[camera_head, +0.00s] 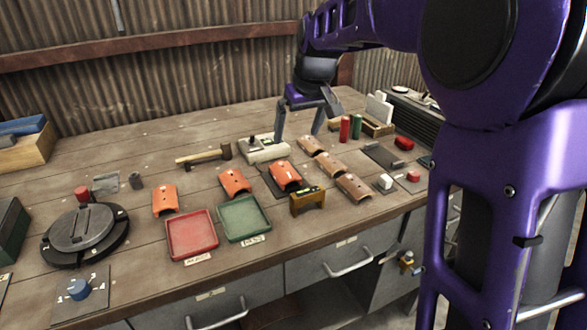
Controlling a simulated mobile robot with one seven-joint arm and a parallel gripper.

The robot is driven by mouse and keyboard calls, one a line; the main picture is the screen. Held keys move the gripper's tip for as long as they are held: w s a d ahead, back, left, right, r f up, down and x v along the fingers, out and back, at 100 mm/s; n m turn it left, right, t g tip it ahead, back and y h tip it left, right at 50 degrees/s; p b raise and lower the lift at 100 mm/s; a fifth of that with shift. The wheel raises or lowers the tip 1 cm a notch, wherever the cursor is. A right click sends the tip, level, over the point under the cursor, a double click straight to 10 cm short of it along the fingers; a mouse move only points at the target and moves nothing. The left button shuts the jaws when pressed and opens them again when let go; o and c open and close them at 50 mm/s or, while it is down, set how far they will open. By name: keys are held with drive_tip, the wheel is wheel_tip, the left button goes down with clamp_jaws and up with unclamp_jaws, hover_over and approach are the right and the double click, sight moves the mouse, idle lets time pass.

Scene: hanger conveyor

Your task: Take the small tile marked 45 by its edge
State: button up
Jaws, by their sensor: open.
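Several small curved tiles lie on the wooden workbench (140,222). Three are orange: one at the left (164,200), one in the middle (235,181) and one on a dark plate at the right (285,176). Three brown tiles form a slanting row: far (311,144), middle (329,164) and near (353,187). Their markings are too small to read, so I cannot tell which is marked 45. My gripper (298,135) is open and empty, fingers pointing down behind the far brown tile, apart from the tiles.
A red tray (190,234) and a green tray (243,218) sit near the front edge. A small brown stand (307,200) with a level is beside them.

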drive_tip(key=b, duration=0.1)
approach(285, 170)
wheel_tip(285, 170, down, 3)
drive_tip(key=shift+s+a+f, duration=0.1)
drive_tip(key=shift+f, duration=0.05)
drive_tip(key=shift+w+r+b+x, duration=0.1)
drive_tip(key=shift+w+b+x, duration=0.1)
drive_tip(key=shift+x, duration=0.85)
drive_tip(key=shift+w+r+b+x, duration=0.1)
drive_tip(key=shift+w+b+x, duration=0.05)
drive_tip(key=shift+x, duration=0.9)
drive_tip(key=shift+w+b+x, duration=0.15)
drive_tip(key=shift+b+x, duration=0.05)
drive_tip(key=shift+x, duration=0.85)
drive_tip(key=shift+a+r, duration=0.1)
drive_tip(key=c, duration=1.4)
